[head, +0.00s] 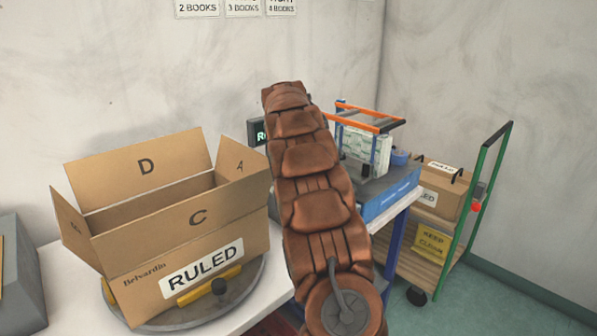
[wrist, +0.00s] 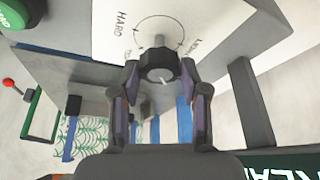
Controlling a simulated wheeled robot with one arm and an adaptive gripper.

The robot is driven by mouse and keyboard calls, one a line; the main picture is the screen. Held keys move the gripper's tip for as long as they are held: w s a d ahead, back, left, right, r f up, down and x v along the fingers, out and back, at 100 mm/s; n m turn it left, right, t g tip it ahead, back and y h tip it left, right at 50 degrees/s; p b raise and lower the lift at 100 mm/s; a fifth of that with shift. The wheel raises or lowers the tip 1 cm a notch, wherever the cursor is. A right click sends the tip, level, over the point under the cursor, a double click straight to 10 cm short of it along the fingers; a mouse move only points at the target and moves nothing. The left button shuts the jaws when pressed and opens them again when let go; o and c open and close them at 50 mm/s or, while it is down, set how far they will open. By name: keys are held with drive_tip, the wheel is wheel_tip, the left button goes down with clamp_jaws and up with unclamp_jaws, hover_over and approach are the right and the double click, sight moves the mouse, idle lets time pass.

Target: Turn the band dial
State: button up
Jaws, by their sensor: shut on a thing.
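In the wrist view, the band dial (wrist: 158,66) is a dark faceted knob with a pale pointer mark. It sits on a white panel (wrist: 205,22) with a printed circle and lettering, including "HARD" and a partly hidden word starting "LIGH". My gripper (wrist: 160,78) has one finger on each side of the knob and is shut on it. In the head view, my arm hides the gripper and the dial; a machine with a blue base (head: 392,200) shows just beyond the arm on the right.
An open cardboard box (head: 190,262) marked "RULED" stands on a round turntable (head: 232,300) to the left. A green-handled cart (head: 490,180) stands at right. In the wrist view, a green button (wrist: 14,12) and a red-knobbed lever (wrist: 9,84) are at left.

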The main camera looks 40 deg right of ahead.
drive_tip(key=shift+m+g, duration=0.4)
drive_tip(key=shift+m, duration=0.6)
drive_tip(key=o, duration=1.1)
drive_tip(key=shift+o, duration=0.2)
